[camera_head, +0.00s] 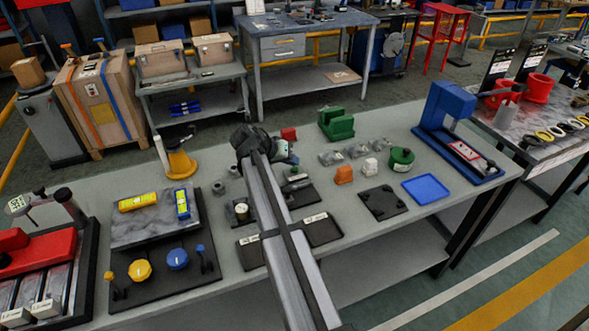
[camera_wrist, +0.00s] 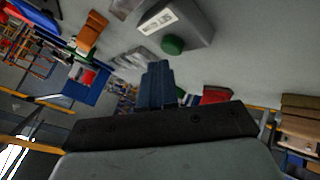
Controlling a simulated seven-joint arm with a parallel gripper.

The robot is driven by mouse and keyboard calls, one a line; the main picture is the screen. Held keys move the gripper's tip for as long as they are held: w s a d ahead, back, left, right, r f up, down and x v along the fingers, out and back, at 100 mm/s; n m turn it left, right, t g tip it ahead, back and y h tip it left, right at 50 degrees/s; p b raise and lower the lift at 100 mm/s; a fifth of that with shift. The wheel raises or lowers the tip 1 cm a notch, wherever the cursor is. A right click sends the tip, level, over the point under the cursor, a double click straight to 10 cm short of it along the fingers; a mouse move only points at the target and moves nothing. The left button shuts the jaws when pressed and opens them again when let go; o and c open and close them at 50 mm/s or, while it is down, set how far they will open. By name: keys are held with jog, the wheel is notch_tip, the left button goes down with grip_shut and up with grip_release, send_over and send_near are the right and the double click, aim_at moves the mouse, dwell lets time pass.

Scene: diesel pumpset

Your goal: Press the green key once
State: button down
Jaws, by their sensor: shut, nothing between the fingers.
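The green key (camera_wrist: 173,45) is a round green button on a grey box (camera_wrist: 190,20) with a white label, at the top of the wrist view. My gripper (camera_wrist: 156,68) is shut and empty. Its dark fingertips appear just below and slightly left of the key in that view, with a visible gap; the depth between them is unclear. In the head view, my dark gripper (camera_head: 248,140) is over the middle of the bench. A pale grey box (camera_head: 281,150) shows partly behind it; the green key cannot be made out there.
On the bench stand a red block (camera_head: 289,134), a green block-shaped part (camera_head: 336,123), an orange block (camera_head: 344,175), a round green part (camera_head: 401,159) and a blue press (camera_head: 455,125). A blue tray (camera_head: 426,188) lies at right. A yellow-based funnel shape (camera_head: 180,163) stands left of my gripper.

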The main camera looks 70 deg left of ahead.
aim_at(292, 170)
jog(key=shift+f, duration=0.75)
dwell(0.9)
jog(key=shift+r, duration=0.95)
jog(key=shift+r, duration=0.1)
jog(key=shift+r, duration=2.4)
